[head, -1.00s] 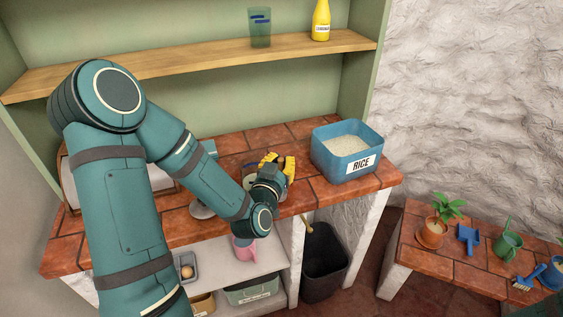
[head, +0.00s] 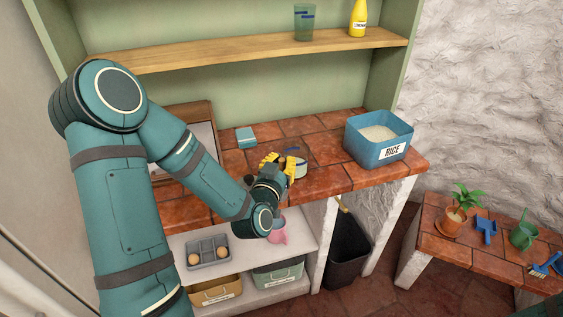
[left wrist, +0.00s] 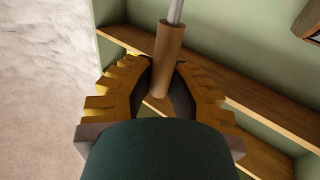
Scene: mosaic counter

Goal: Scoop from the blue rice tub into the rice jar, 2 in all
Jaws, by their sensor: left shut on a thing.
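The blue rice tub (head: 378,145), with a white RICE label and pale rice inside, stands at the right end of the tiled counter. My left gripper (head: 277,165), with yellow fingers, is over the counter left of the tub. In the left wrist view, my left gripper (left wrist: 158,95) is shut on a brown handle (left wrist: 167,58) with a grey metal shaft; its far end is out of view. A clear jar (head: 301,168) with a dark blue mark stands just behind the fingers, partly hidden; I cannot tell how full it is. My right gripper is not in view.
A shelf (head: 250,48) above holds a glass (head: 304,22) and a yellow bottle (head: 358,18). A light blue block (head: 246,137) lies at the counter's back. Below are an egg tray (head: 208,252) and pink mug (head: 277,232). A low bench (head: 455,250) with a plant stands right.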

